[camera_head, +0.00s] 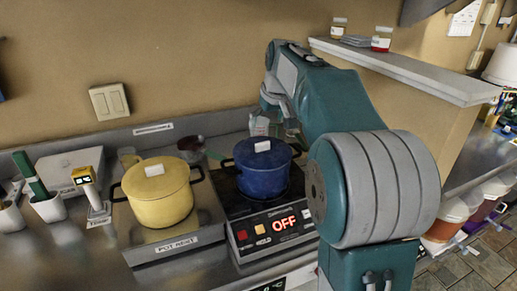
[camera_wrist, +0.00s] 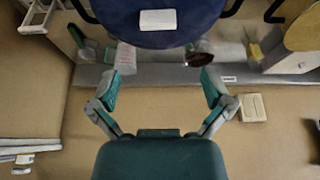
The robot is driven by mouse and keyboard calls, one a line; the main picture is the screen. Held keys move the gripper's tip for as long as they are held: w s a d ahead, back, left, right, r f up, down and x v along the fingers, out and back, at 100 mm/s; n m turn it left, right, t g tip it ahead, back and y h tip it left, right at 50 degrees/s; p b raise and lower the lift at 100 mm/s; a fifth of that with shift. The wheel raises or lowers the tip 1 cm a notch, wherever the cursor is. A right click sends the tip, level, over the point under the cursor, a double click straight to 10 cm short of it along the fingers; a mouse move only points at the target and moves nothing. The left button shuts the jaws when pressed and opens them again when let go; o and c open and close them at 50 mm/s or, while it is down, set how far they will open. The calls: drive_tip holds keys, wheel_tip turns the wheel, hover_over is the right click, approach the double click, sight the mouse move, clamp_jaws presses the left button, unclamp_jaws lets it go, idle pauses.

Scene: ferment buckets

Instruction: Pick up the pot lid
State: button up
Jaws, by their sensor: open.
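A blue pot (camera_head: 262,175) with a blue lid (camera_head: 262,152) stands on the black cooktop (camera_head: 240,205). The lid has a small white block-shaped handle (camera_head: 262,146). A yellow pot (camera_head: 159,200) wears a yellow lid (camera_head: 155,177) with a similar white handle (camera_head: 154,170). In the wrist view the blue lid (camera_wrist: 200,22) is at the top, with its white handle (camera_wrist: 158,20); part of the yellow lid (camera_wrist: 303,32) shows at the right edge. My gripper (camera_wrist: 167,72) is open and empty, its fingers apart, short of the blue lid in the picture. In the head view it is largely hidden near the blue pot.
The yellow pot stands on a plate marked POT REST (camera_head: 178,243). The cooktop display reads OFF (camera_head: 284,224). A dark red bowl (camera_head: 191,147) sits behind the pots. Several tools in white holders (camera_head: 48,207) stand at left. A raised shelf (camera_head: 410,72) with jars is at right.

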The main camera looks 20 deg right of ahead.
sight(263, 143)
drive_tip(key=x, duration=0.4)
drive_tip(key=shift+s+d+f, duration=0.15)
drive_tip(key=shift+d+f, duration=0.1)
drive_tip(key=shift+d, duration=0.15)
drive_tip(key=x, duration=0.5)
drive_tip(key=shift+s+a+f, duration=0.15)
drive_tip(key=shift+s+a, duration=0.1)
drive_tip(key=shift+a, duration=0.05)
drive_tip(key=c, duration=1.2)
